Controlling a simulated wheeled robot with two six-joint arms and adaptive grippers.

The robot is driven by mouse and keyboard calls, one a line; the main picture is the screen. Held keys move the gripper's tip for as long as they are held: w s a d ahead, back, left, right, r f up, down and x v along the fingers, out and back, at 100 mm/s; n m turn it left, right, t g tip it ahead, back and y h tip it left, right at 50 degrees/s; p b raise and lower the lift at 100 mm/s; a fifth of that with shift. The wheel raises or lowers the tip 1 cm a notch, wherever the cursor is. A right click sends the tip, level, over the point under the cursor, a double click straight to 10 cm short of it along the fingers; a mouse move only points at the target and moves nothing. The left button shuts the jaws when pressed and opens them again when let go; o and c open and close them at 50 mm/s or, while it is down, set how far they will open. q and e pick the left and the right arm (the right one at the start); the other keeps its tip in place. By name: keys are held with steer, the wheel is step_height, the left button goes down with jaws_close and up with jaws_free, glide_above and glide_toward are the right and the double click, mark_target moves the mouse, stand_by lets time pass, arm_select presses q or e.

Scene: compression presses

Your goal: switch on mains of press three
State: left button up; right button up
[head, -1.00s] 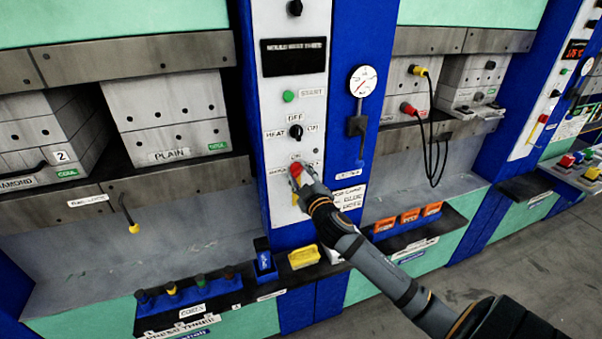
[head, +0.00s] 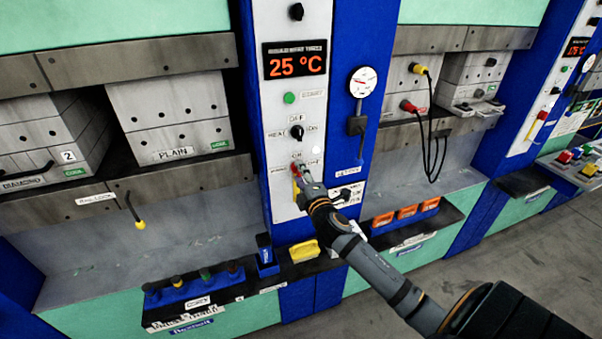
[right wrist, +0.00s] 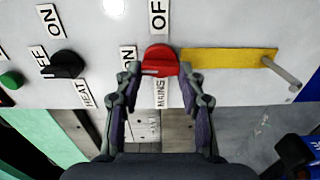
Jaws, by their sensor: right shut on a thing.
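The red mains knob (head: 297,166) sits low on the white control panel of the middle press, below the black heat switch (head: 297,132). My right gripper (right wrist: 161,74) is shut on the knob, one finger at each side. The display (head: 295,60) reads 25 °C in orange. A white lamp (head: 318,158) glows near the knob. My left gripper is out of view.
A yellow strip (right wrist: 228,57) with a metal pin lies beside the knob. A pressure gauge (head: 362,82) and lever (head: 356,124) are on the blue column at right. A yellow block (head: 304,251) stands on the ledge below.

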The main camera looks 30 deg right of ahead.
steer(key=shift+n, duration=0.3)
stand_by(0.4)
steer(key=o, duration=1.2)
steer(key=shift+c, duration=0.2)
steer(key=v, duration=1.2)
